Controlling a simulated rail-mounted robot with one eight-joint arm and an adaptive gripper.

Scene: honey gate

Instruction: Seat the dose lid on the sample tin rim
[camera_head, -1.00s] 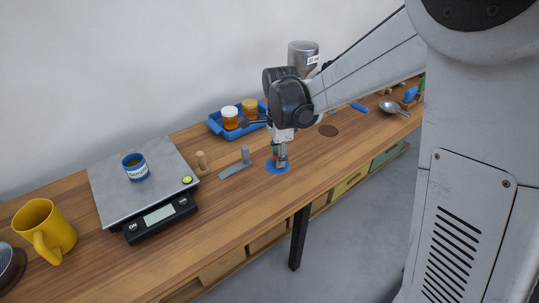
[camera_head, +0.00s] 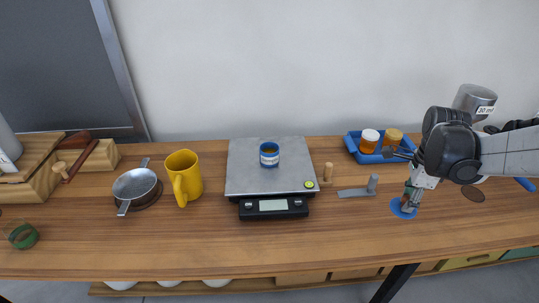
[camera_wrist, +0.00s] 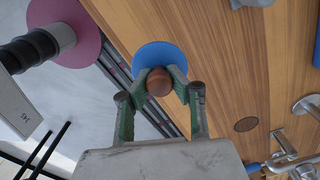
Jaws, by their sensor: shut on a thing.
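The sample tin (camera_head: 269,157), blue with a pale label and an open top, stands upright on the plate of the scale (camera_head: 243,178). My gripper (camera_head: 407,203) is low over the bench, well to the right of the tin. In the wrist view my gripper (camera_wrist: 160,78) is shut on a round brown knob (camera_wrist: 159,84), which looks like the handle of the dose lid. A blue disc (camera_wrist: 152,53) shows behind the knob and also on the bench in the head view (camera_head: 400,211). I cannot tell whether disc and knob are joined; the fingers hide the lid's underside.
A blue tray (camera_head: 352,146) with two amber jars is behind. A yellow mug (camera_head: 184,176) and a metal pan (camera_head: 136,184) are left of the scale. The front bench strip is clear.

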